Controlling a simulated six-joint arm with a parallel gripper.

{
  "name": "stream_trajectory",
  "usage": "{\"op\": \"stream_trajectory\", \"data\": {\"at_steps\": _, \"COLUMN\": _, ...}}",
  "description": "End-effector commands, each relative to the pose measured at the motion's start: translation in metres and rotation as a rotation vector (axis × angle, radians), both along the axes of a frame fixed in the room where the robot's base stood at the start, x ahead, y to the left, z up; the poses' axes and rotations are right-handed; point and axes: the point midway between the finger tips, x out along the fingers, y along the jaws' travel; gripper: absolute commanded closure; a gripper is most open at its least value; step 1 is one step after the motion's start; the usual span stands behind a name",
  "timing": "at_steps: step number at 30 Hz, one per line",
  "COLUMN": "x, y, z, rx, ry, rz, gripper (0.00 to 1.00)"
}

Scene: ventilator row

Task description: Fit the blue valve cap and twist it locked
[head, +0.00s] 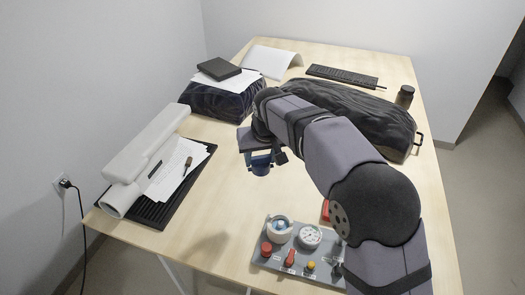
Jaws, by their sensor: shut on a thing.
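My gripper (264,159) is shut on the blue valve cap (261,170), a small dark-blue round piece. It holds the cap in the air above the middle of the table, beyond the grey panel. My gripper partly hides the cap, so its exact tilt is unclear. The grey panel (278,254) lies at the table's near edge. A white round fitting (280,227) with a bluish centre stands at its back left; I cannot tell more of its detail. My arm hides the panel's right side.
The panel also carries a white gauge (310,236), a red knob (266,249), a red lever (290,257) and a yellow knob (311,266). A black tray (200,165) with a white device (146,156) stands left. A dark bag (350,108) lies behind my arm. The table's left-centre is clear.

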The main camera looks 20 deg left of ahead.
Motion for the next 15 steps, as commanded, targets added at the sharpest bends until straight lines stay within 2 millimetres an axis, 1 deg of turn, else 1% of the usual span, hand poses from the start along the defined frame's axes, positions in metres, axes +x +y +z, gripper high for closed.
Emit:
{"op": "stream_trajectory", "data": {"at_steps": 1, "x": -0.009, "y": -0.005, "z": 0.003, "rx": 0.000, "ry": 0.001, "rz": 0.007, "gripper": 0.76}}
{"op": "stream_trajectory", "data": {"at_steps": 3, "x": -0.021, "y": -0.014, "z": 0.000, "rx": -0.001, "ry": 0.001, "rz": 0.006, "gripper": 0.76}}
{"op": "stream_trajectory", "data": {"at_steps": 7, "x": -0.040, "y": -0.034, "z": -0.013, "rx": -0.001, "ry": 0.002, "rz": -0.027, "gripper": 0.76}}
{"op": "stream_trajectory", "data": {"at_steps": 11, "x": -0.056, "y": -0.057, "z": -0.036, "rx": -0.002, "ry": 0.002, "rz": -0.095, "gripper": 0.76}}
{"op": "stream_trajectory", "data": {"at_steps": 15, "x": -0.070, "y": -0.079, "z": -0.063, "rx": -0.003, "ry": 0.001, "rz": -0.191, "gripper": 0.76}}
